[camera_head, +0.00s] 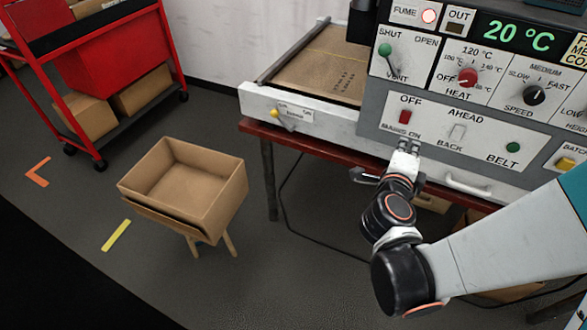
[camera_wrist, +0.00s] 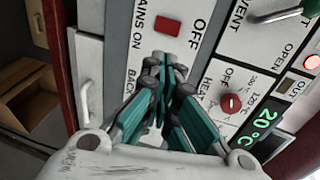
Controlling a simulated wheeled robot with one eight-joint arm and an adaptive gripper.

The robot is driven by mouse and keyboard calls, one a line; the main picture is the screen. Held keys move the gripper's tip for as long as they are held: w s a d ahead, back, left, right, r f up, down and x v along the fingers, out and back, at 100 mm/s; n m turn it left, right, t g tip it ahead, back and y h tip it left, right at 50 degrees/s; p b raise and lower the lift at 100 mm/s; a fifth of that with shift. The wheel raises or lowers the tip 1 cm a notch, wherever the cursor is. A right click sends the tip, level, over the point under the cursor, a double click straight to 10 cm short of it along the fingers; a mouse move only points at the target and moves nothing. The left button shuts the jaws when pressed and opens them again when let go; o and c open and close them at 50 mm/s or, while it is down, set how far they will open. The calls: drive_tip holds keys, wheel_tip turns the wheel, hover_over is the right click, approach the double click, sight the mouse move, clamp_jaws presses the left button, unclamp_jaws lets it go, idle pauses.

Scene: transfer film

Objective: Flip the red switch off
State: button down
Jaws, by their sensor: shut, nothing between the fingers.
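The red switch (camera_head: 405,117) is a small rocker on the grey control panel, with "OFF" printed above it and "MAINS ON" below it. It also shows in the wrist view (camera_wrist: 167,25), near the top, between the two labels. Which way it is tipped is too small to tell. My gripper (camera_head: 408,143) is just below the switch in the head view, near the "MAINS ON" label. In the wrist view my gripper's teal fingers (camera_wrist: 164,62) come together at the tips, shut and empty, a little short of the switch. Contact with the panel cannot be told.
A white rocker (camera_head: 457,132), a red heat knob (camera_head: 467,77), a green-knobbed lever (camera_head: 385,50) and a green button (camera_head: 513,147) are close by on the panel. A white handle (camera_head: 467,184) sticks out below. A cardboard box (camera_head: 185,185) on a stand is at left; floor around it is clear.

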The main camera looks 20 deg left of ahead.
approach(412, 116)
drive_tip(key=f+x, duration=0.1)
drive_tip(key=x, duration=0.3)
drive_tip(key=shift+w+r+y, duration=0.3)
drive_tip(key=shift+w+r, duration=0.05)
drive_tip(key=shift+w, duration=0.35)
drive_tip(key=shift+p, duration=0.3)
drive_tip(key=shift+r, duration=0.1)
drive_tip(key=shift+w+r+g+p, duration=0.2)
drive_tip(key=shift+w+g+p, duration=0.3)
drive_tip(key=shift+p, duration=0.25)
drive_tip(key=shift+f, duration=0.15)
drive_tip(key=shift+s, duration=0.2)
